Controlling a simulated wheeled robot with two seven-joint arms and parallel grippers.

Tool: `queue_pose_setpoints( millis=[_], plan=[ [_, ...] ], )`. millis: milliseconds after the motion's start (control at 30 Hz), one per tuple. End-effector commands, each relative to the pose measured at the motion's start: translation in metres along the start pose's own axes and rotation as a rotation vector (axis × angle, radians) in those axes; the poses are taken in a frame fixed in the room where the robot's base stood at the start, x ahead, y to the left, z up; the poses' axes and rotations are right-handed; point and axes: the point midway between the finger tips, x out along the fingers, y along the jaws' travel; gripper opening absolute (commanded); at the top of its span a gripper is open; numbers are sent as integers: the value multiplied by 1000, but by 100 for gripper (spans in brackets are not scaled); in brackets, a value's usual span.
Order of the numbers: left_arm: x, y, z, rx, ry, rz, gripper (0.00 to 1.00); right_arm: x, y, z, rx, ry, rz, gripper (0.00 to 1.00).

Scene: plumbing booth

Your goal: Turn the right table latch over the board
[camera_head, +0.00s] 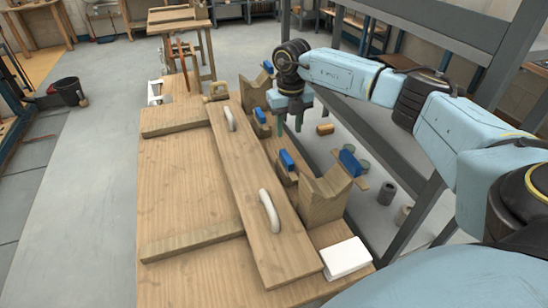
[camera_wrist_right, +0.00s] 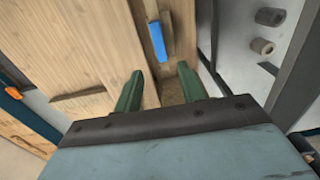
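A long wooden board (camera_head: 247,200) with two white handles (camera_head: 269,210) lies on the wooden table (camera_head: 165,285). Blue-handled latches stand along the board's right edge, one farther (camera_head: 261,115) and one nearer (camera_head: 287,160). I cannot tell for certain which is the right table latch. My right gripper (camera_head: 290,126) points down beside the board, right of the farther latch. In the wrist view the green fingers (camera_wrist_right: 159,72) are apart with nothing between them, and a blue latch handle (camera_wrist_right: 158,41) lies beyond their tips. My left gripper is not in view.
Wooden V-blocks (camera_head: 322,203) stand along the table's right side, with another blue-handled piece (camera_head: 350,162) near the closer one. A white block (camera_head: 346,258) lies at the near right corner. A dark metal frame (camera_head: 385,160) runs along the right.

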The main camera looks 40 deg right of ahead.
Motion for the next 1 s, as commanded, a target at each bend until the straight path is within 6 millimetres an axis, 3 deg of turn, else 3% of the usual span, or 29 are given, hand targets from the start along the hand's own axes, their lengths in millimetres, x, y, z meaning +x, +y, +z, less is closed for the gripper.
queue_pose_setpoints(
  millis=[300,500,700,967,1000],
  plan=[
    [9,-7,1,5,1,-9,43,71,1,-2,-2,6,1,40],
    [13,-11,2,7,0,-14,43,101,1,-1,-3,4,1,40],
    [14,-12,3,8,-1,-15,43,113,1,-1,-4,3,0,40],
    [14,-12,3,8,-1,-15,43,113,1,-1,-4,2,1,40],
    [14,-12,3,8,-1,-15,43,113,1,-1,-4,2,1,36]
  ],
)
